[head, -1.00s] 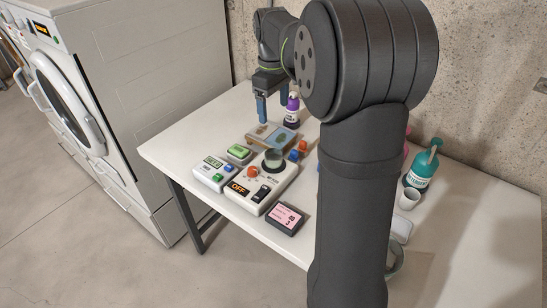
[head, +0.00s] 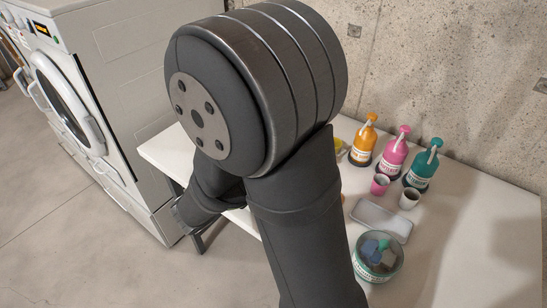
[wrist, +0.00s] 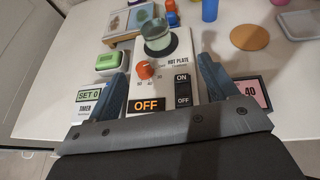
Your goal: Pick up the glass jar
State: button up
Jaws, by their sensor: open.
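A small clear glass jar (wrist: 157,35) with a pale greenish content stands upright on the dark round plate of the white hot plate (wrist: 150,58) in the wrist view. My gripper (wrist: 163,68) is open and empty, its blue fingers spread over the near part of the hot plate. The jar lies beyond the fingertips, roughly in line with the gap between them. In the head view my arm hides the gripper, the hot plate and this jar. A second round glass vessel (head: 378,257) holding blue and dark items stands at the front right.
A timer (wrist: 98,92) is at the left finger and a pink display box (wrist: 252,93) right of the right finger. A picture board (wrist: 130,22) lies behind the jar. Pump bottles (head: 394,155), small cups (head: 380,184) and a grey tray (head: 381,220) stand on the right side.

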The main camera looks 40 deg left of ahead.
jog(key=shift+s+f+n+y, duration=0.15)
jog(key=shift+s+n+y, duration=0.15)
jog(key=shift+y, duration=0.1)
jog(key=shift+w+a+f, duration=0.1)
jog(key=shift+w, duration=0.15)
jog(key=x, duration=1.7)
jog(key=c, duration=1.2)
jog(key=shift+r, duration=0.35)
